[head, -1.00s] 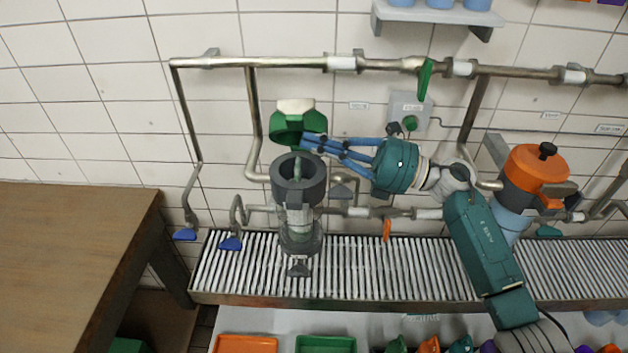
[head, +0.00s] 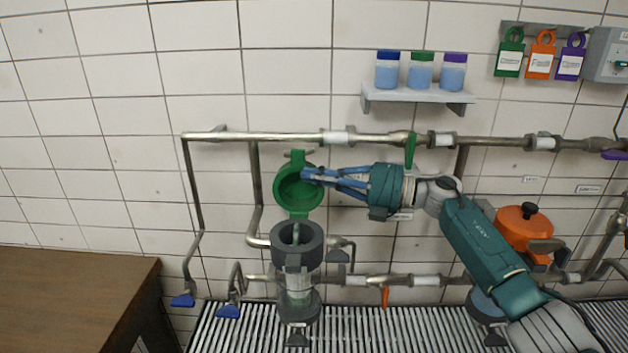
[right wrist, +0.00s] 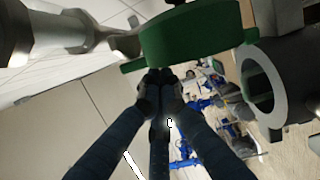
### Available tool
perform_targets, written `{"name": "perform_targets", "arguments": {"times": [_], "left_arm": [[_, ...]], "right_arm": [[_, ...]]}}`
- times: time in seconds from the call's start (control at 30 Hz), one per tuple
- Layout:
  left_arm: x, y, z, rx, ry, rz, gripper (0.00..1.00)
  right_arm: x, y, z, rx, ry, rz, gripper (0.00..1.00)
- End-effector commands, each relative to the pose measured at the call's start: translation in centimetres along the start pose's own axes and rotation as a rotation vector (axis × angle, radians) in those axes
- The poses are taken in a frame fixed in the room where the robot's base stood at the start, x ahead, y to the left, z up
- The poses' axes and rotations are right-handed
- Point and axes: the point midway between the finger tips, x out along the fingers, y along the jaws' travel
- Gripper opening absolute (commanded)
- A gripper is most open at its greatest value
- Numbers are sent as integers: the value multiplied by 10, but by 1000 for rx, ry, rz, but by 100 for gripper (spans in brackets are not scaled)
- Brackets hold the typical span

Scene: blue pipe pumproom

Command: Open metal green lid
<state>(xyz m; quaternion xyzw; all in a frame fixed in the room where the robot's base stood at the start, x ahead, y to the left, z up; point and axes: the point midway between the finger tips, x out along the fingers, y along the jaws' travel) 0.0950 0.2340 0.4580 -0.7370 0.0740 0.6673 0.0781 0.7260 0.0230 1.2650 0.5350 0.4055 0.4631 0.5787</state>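The green lid (head: 298,190) stands raised above the dark grey round vessel (head: 297,240), its hollow round underside facing me. The vessel's mouth is uncovered. My right gripper (head: 312,175) reaches in from the right, with its blue fingers at the lid's right rim. In the right wrist view, the fingers (right wrist: 165,78) are drawn together, tips right at the lower edge of the green lid (right wrist: 190,35). The lid hides part of the tips' contact there. The grey vessel opening (right wrist: 262,85) shows at the right. My left gripper is not in view.
A metal pipe (head: 280,137) with a green valve handle (head: 410,150) runs above the lid. A shelf (head: 418,95) holds blue jars. An orange-lidded vessel (head: 525,228) stands behind my right arm. A wooden table (head: 75,295) is at the left.

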Motion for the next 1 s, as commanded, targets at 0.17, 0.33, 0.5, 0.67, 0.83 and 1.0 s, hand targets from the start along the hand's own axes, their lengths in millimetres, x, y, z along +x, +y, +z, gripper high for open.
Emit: {"name": "perform_targets", "arguments": {"times": [0.17, 0.33, 0.5, 0.67, 0.83, 1.0], "left_arm": [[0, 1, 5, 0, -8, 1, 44], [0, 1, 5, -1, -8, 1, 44], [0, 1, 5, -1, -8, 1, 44], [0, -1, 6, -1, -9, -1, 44], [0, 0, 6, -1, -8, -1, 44], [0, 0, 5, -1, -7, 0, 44]], "right_arm": [[1, -3, 3, 31, 0, -11, 0], [1, -4, 3, 37, 1, -14, 0], [1, -5, 3, 36, 2, -15, 0], [0, -5, 3, 36, 2, -16, 0], [-16, -5, 4, 34, 0, -15, 0], [-52, -3, 4, 33, -2, -14, 0]]}}
